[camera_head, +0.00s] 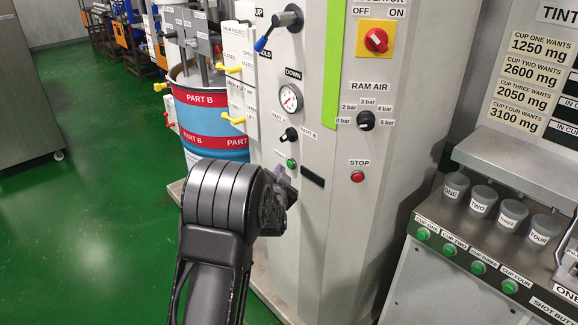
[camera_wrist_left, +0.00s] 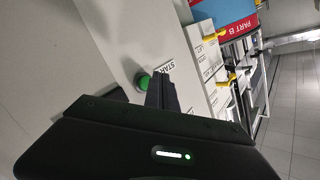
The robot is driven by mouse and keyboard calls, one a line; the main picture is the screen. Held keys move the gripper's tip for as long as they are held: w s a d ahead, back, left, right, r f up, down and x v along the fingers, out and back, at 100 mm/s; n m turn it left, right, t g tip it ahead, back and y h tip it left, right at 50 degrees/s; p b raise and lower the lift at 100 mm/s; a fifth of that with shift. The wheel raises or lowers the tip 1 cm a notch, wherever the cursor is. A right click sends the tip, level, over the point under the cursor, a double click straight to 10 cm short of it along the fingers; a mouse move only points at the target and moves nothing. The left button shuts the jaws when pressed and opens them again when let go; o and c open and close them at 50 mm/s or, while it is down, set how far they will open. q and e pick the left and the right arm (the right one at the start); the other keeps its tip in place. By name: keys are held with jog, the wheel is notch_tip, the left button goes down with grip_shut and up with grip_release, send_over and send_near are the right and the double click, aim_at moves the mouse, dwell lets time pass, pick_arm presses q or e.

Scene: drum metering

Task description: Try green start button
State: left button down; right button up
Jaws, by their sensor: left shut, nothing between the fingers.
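The green start button (camera_head: 291,163) is on the grey front panel of the machine (camera_head: 325,210), under a small label. In the left wrist view the green button (camera_wrist_left: 143,82) shows close beside the fingers, next to its START label (camera_wrist_left: 167,68). My left gripper (camera_head: 290,185) is shut and empty, just below and in front of the button in the head view. In the wrist view its fingertips (camera_wrist_left: 160,84) are beside the button; I cannot tell whether they touch it. My right gripper is not in view.
A red STOP button (camera_head: 357,176), a RAM AIR knob (camera_head: 365,120), a red isolator switch (camera_head: 376,40) and a gauge (camera_head: 290,99) share the panel. A drum marked PART B (camera_head: 210,115) stands left. A bench with cups (camera_head: 483,199) stands right. Green floor (camera_head: 95,200) is clear at left.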

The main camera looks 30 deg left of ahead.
pick_arm(q)
jog(key=s, duration=0.2)
jog(key=s+a, duration=0.1)
jog(key=s, duration=0.1)
jog(key=shift+s+a, duration=0.2)
jog(key=shift+s, duration=0.1)
jog(key=shift+f, duration=0.1)
dwell(0.7)
jog(key=s+d+f+n+g+h, duration=0.25)
jog(key=s+d+f+h, duration=0.2)
jog(key=d+f, duration=0.7)
jog(key=s+d+f+n+g+h, duration=0.1)
jog(key=s+d+f+g+h, duration=0.4)
jog(key=d+f, duration=0.7)
jog(key=s+d+f+g, duration=0.2)
jog(key=s+d+f, duration=0.2)
jog(key=s+d, duration=0.2)
jog(key=s+d+f+g+h, duration=0.1)
jog(key=s+d+f+g, duration=0.1)
jog(key=s+d, duration=0.4)
jog(key=s+d+f+g+h, duration=0.1)
jog(key=s+d+f, duration=0.4)
jog(key=s, duration=0.8)
jog(key=shift+d+f+g, duration=0.35)
jog(key=shift+d+g, duration=0.15)
jog(key=shift+g, duration=0.15)
